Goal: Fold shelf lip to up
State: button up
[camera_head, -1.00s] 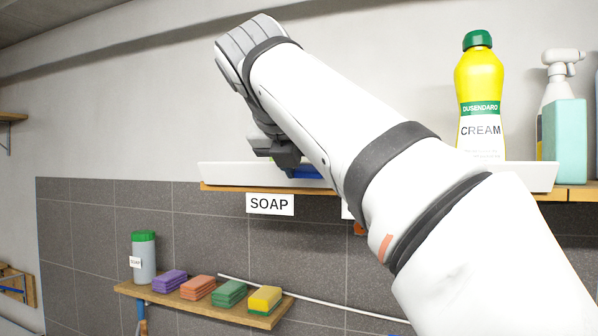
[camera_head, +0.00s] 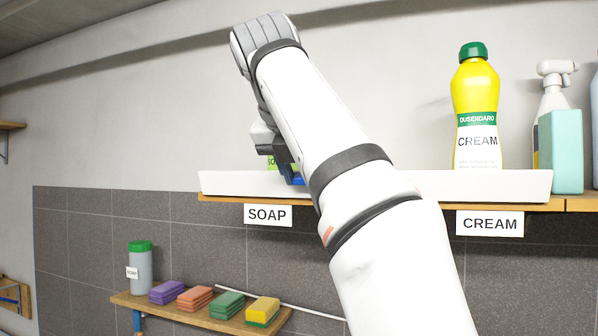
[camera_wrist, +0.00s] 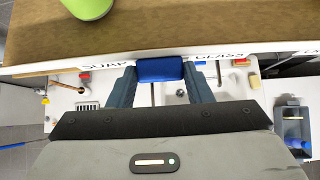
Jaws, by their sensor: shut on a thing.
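The white shelf lip (camera_head: 420,186) runs along the front edge of the wooden shelf (camera_head: 540,205). It stands up along that edge, with the foot of the cream bottle (camera_head: 476,105) behind it. A blue tab (camera_head: 294,180) on the lip is partly hidden by my arm. In the wrist view my gripper (camera_wrist: 160,75) is shut on the blue tab (camera_wrist: 160,69), with one finger on either side. There the lip (camera_wrist: 255,47) shows as a thin white strip. In the head view my gripper (camera_head: 283,168) is mostly hidden behind my arm.
A green item (camera_head: 278,161) is partly visible behind my gripper. A spray bottle (camera_head: 553,90) and a teal container (camera_head: 565,150) stand at right. SOAP (camera_head: 268,215) and CREAM (camera_head: 490,223) labels hang below. A lower shelf (camera_head: 210,318) holds sponges and a grey canister (camera_head: 140,268).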

jog(key=shift+r, duration=0.1)
jog(key=o, duration=1)
jog(key=shift+a, duration=0.1)
jog(key=s+a, duration=0.1)
jog(key=s, duration=0.3)
jog(key=s+a, duration=0.2)
jog(key=s, duration=0.2)
jog(key=s+a+b, duration=0.1)
jog(key=s, duration=0.3)
jog(key=shift+a+r, duration=0.15)
jog(key=shift+r, duration=0.2)
